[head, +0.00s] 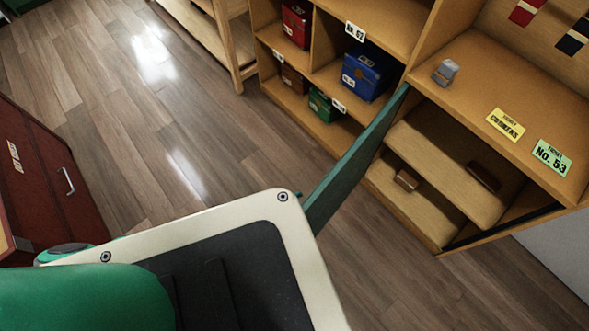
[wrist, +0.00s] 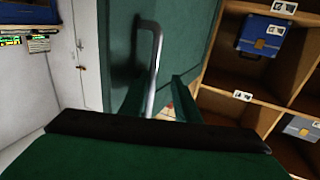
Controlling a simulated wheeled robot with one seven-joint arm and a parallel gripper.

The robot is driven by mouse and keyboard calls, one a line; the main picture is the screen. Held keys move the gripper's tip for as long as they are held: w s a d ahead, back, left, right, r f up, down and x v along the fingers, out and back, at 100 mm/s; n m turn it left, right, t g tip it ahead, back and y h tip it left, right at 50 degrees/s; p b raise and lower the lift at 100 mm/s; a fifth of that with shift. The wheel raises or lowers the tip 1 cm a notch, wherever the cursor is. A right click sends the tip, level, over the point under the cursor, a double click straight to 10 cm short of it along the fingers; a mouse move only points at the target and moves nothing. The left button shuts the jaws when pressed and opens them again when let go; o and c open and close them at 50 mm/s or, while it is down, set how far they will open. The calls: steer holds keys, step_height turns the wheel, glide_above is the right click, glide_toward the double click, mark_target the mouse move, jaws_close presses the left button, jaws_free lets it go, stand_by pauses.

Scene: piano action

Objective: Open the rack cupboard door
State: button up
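The rack cupboard (head: 440,248) stands at the right in the head view with its front open. Its dark green door (head: 350,165) is swung well out from the opening, seen nearly edge-on. In the wrist view the door (wrist: 185,40) fills the middle and carries an upright metal bar handle (wrist: 155,50). My gripper (wrist: 160,88) is at the handle's lower part, its two green fingers apart with the bar between them. I see a gap beside the bar, and contact is not clear. In the head view the gripper and handle are hidden behind my own body.
Inside the cupboard are shelves with a brown block (head: 407,180) and a darker block (head: 483,177). Open shelving with a blue case (head: 368,74) and a green box (head: 324,105) stands behind the door. A dark red cabinet (head: 50,180) is at the left. Wooden floor between is clear.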

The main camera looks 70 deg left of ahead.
steer(key=shift+s, duration=0.1)
steer(key=s, duration=1)
steer(key=shift+s, duration=0.4)
steer(key=shift+a+f, duration=0.1)
steer(key=w+d+g, duration=0.1)
steer(key=w+d, duration=0.2)
steer(key=d, duration=0.9)
steer(key=w+d+r+g, duration=0.1)
steer(key=w+d+r, duration=0.3)
steer(key=d, duration=0.6)
steer(key=w+d+r, duration=0.5)
steer(key=d+r, duration=0.4)
steer(key=d, duration=0.1)
steer(key=shift+r+g, duration=0.25)
steer(key=shift+g, duration=0.15)
